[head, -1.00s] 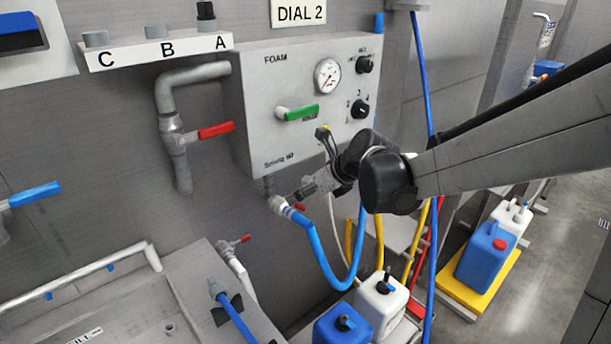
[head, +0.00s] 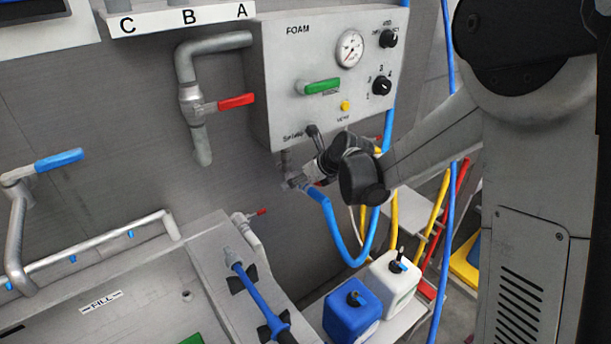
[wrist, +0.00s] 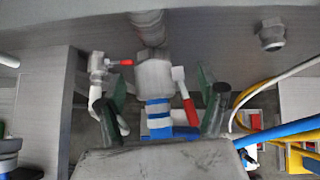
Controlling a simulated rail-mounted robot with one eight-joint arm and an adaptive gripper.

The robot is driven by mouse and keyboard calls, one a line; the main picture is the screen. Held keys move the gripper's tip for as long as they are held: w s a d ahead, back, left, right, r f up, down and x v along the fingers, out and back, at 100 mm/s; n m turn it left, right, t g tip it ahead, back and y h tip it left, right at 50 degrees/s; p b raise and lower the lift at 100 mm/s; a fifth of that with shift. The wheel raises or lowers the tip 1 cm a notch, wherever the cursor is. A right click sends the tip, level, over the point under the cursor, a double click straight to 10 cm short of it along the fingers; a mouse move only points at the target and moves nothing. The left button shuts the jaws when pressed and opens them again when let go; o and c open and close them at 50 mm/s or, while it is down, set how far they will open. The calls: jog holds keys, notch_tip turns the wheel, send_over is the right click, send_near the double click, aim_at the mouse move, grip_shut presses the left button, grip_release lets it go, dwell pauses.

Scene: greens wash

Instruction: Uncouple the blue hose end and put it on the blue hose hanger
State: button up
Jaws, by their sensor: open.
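The blue hose end (head: 316,193) hangs from the outlet under the foam panel. In the wrist view its blue-and-white banded collar (wrist: 158,112) is below a grey metal coupling (wrist: 154,80), with a red lever at its right. My gripper (head: 296,184) is at the coupling in the head view and hides part of it. In the wrist view my gripper (wrist: 165,100) is open, with one green-padded finger on each side of the hose end. I cannot tell whether either finger touches it. I cannot make out the blue hose hanger.
The foam panel (head: 325,75) is just above my gripper. A red-levered pipe (head: 196,105) is at its left. A blue canister (head: 350,312) and a white canister (head: 392,280) stand below. A blue lance (head: 258,300) lies on the sink ledge. Yellow and blue hoses hang at the right.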

jog(key=shift+w+a+f, duration=0.15)
jog(key=shift+f, duration=0.05)
jog(key=shift+c, duration=0.2)
jog(key=c, duration=1.6)
jog(key=shift+c, duration=0.2)
jog(key=shift+s, duration=0.2)
